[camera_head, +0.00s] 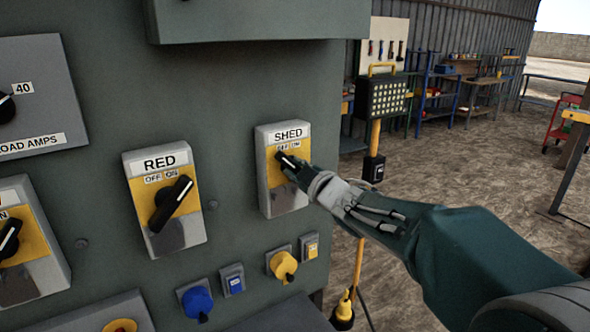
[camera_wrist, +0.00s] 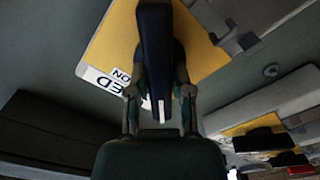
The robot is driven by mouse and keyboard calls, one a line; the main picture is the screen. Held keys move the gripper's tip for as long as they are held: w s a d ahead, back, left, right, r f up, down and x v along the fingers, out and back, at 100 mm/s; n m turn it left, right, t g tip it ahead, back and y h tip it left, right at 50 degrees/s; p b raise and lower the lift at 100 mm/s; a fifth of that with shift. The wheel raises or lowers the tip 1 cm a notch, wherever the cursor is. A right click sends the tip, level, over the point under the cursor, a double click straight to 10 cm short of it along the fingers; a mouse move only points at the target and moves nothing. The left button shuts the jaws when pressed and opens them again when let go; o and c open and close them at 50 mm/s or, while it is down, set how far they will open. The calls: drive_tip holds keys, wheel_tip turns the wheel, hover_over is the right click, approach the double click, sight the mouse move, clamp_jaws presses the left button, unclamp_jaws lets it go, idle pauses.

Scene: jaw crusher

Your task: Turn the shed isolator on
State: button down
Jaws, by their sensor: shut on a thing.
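The SHED isolator (camera_head: 266,188) is a grey box with a yellow plate and OFF and ON labels, on the right of the green panel. Its black knob (camera_head: 281,156) is tilted up and left, with its tip just below the OFF label. My gripper (camera_head: 298,172) reaches it from the right and covers the knob's lower part. In the wrist view my gripper (camera_wrist: 159,98) has one finger on each side of the black knob (camera_wrist: 154,45) and is shut on it.
The RED isolator (camera_head: 160,163), its knob tilted up and right, stands left of SHED. Blue (camera_head: 197,301) and yellow (camera_head: 283,265) sockets sit below. Open ground (camera_head: 470,175) lies beyond.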

drive_tip(key=shift+f+m, duration=0.25)
drive_tip(key=shift+m, duration=0.15)
drive_tip(key=m, duration=0.3)
drive_tip(key=shift+d+m, duration=0.1)
drive_tip(key=shift+m, duration=0.3)
drive_tip(key=m, duration=0.4)
drive_tip(key=shift+m, duration=0.3)
drive_tip(key=m, duration=0.4)
drive_tip(key=shift+w+d+f, duration=0.1)
drive_tip(key=m, duration=0.4)
drive_tip(key=shift+m, duration=0.3)
drive_tip(key=c, duration=0.5)
unclamp_jaws()
